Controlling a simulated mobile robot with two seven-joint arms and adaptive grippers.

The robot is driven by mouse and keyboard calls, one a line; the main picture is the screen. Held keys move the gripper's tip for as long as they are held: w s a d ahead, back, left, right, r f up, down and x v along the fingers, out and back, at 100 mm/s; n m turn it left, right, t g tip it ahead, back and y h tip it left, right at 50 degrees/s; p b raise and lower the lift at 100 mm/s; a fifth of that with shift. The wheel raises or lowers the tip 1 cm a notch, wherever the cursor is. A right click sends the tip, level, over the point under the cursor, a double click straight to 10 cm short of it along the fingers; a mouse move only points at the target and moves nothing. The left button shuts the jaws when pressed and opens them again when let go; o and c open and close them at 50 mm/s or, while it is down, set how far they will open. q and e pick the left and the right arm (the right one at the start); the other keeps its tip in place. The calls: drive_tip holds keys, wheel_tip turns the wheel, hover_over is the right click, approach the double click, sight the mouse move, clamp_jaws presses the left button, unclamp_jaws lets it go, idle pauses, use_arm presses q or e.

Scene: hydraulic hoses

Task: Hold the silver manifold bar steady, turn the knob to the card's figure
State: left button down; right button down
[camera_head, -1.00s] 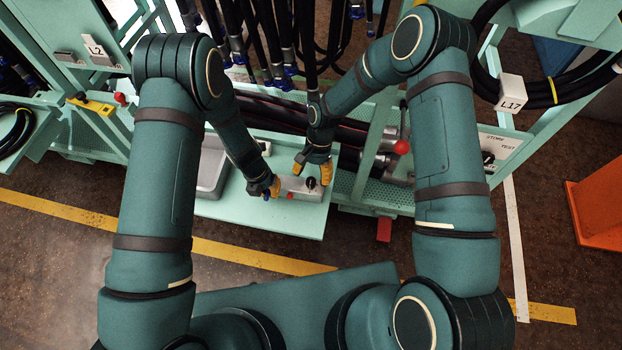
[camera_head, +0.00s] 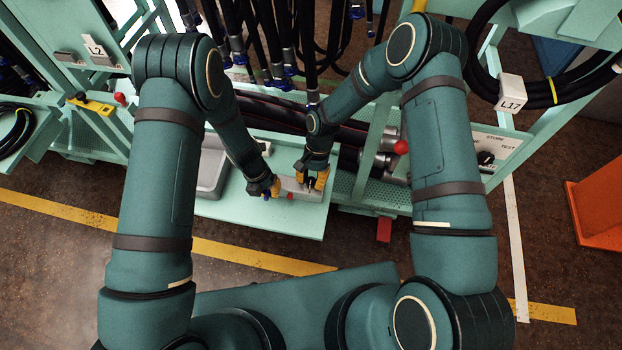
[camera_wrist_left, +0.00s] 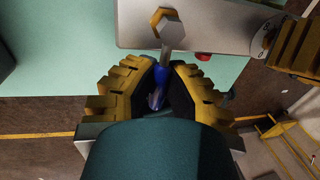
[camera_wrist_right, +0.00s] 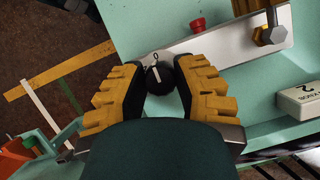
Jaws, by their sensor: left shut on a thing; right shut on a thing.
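The silver manifold bar (camera_head: 288,184) lies on the pale green shelf, with a red button (camera_wrist_right: 197,24) on its face. My left gripper (camera_head: 272,190) is shut on the blue-sleeved fitting (camera_wrist_left: 160,86) that sticks out from the bar's hex nut. At the bar's other end, my right gripper (camera_head: 312,184) is shut on the black knob (camera_wrist_right: 158,78). The knob's white pointer line shows between the fingers, pointing toward the top of the right wrist view. A white block (camera_wrist_right: 303,100) beside the bar bears a dark figure like a 2; its smaller lettering is unclear.
A grey tray (camera_head: 211,172) sits left of the bar. Hoses hang and run behind the shelf. A red ball-topped lever (camera_head: 401,147) stands to the right, near a STORM/TEST panel (camera_head: 493,146). An orange object (camera_head: 598,205) stands on the floor at far right.

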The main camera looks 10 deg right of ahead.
drive_tip(key=shift+n, duration=0.3)
drive_tip(key=n+h, duration=0.1)
drive_tip(key=n, duration=0.1)
drive_tip(key=n+g+h, duration=0.1)
drive_tip(key=n, duration=0.2)
drive_tip(key=shift+s+a+n, duration=0.1)
drive_tip(key=shift+n, duration=0.2)
drive_tip(key=n+h, duration=0.2)
drive_tip(key=n, duration=0.3)
drive_tip(key=shift+f, duration=0.1)
drive_tip(key=shift+n, duration=0.4)
drive_tip(key=c, duration=0.7)
unclamp_jaws()
drive_tip(key=shift+o, duration=0.2)
drive_tip(key=v, duration=1.2)
drive_tip(key=shift+s, duration=0.25)
